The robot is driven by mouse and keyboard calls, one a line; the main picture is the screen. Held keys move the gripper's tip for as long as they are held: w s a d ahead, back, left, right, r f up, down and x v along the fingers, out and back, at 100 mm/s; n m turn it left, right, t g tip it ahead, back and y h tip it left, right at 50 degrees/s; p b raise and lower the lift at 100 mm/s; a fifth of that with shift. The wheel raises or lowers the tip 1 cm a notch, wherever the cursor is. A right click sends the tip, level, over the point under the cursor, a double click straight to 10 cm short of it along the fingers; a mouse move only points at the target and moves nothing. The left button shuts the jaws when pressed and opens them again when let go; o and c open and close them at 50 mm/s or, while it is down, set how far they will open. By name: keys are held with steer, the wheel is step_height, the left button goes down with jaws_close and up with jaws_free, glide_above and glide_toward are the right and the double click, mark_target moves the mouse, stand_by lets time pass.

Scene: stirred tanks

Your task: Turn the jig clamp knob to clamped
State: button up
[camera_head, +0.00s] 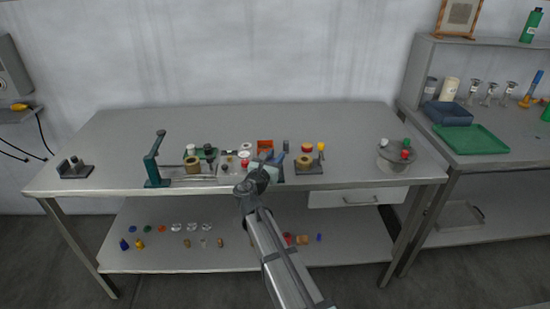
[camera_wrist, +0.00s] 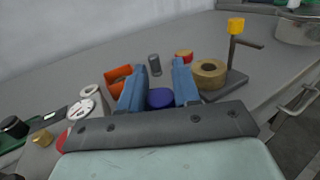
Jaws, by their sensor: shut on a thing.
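My gripper (camera_wrist: 160,82) has two blue fingers, one on each side of a round, dark blue knob (camera_wrist: 160,98), and is shut on it. The knob's top shows low between the fingers; its lower part and the jig under it are hidden by the gripper body. No marking of clamped or unclamped can be made out. In the head view my gripper (camera_head: 277,158) is over the front middle of the grey workbench (camera_head: 340,130), and the knob cannot be told apart there.
Close right of the fingers are a tan tape roll (camera_wrist: 209,73) and a stand with a yellow top (camera_wrist: 236,26). An orange bin (camera_wrist: 117,80) and white round parts (camera_wrist: 80,107) are at left. A green press (camera_head: 154,165) stands further left. The bench's back strip is clear.

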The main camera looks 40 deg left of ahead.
steer(key=shift+a+n+g+y, duration=0.2)
steer(key=shift+n+g+y, duration=0.7)
steer(key=shift+n+y, duration=0.65)
steer(key=shift+m+y, duration=0.25)
steer(key=o, duration=1)
steer(key=shift+s, duration=0.1)
steer(key=shift+c, duration=0.2)
steer(key=v, duration=1.3)
steer(key=shift+s+d, duration=0.2)
steer(key=shift+s, duration=0.1)
